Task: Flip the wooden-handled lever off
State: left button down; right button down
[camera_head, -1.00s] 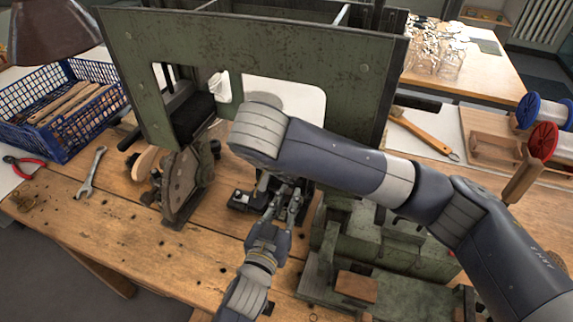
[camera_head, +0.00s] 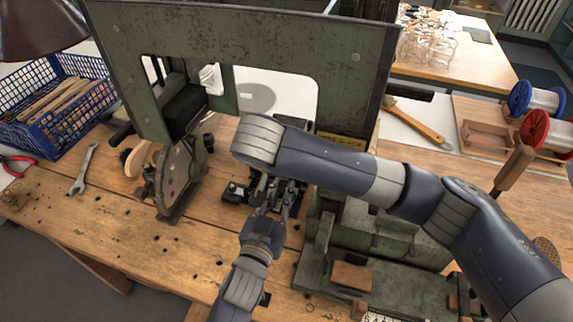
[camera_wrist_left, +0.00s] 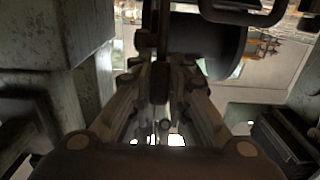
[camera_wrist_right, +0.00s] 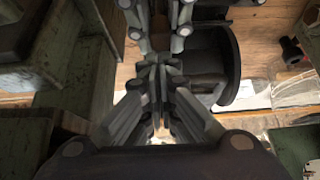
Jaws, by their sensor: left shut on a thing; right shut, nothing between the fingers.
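The wooden-handled lever (camera_head: 514,168) stands tilted at the right of the head view; its brown grip is clear of both grippers and its base is hidden behind my right forearm. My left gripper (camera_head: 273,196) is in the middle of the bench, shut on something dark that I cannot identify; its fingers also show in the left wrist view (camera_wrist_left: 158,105). My right gripper (camera_wrist_right: 160,92) is shut and empty in the right wrist view, close to the left one. In the head view it is mostly hidden under its own wrist.
A green metal frame (camera_head: 240,45) rises behind the grippers. A green machine base (camera_head: 385,240) with a wooden block (camera_head: 352,276) lies to their right. A blue crate (camera_head: 60,110), a wrench (camera_head: 84,170) and wire spools (camera_head: 537,127) stand farther out. The front left bench is fairly clear.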

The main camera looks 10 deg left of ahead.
jog(key=shift+s+a+f, duration=0.2)
jog(key=shift+s+a, duration=0.1)
jog(key=shift+s, duration=0.45)
pick_arm(q)
jog(key=c, duration=1.6)
grip_release()
jog(key=shift+c, duration=0.2)
jog(key=shift+o, duration=0.6)
jog(key=shift+w, duration=0.1)
pick_arm(e)
jog(key=shift+w, duration=0.15)
jog(key=shift+w+d, duration=0.1)
jog(key=shift+w, duration=0.05)
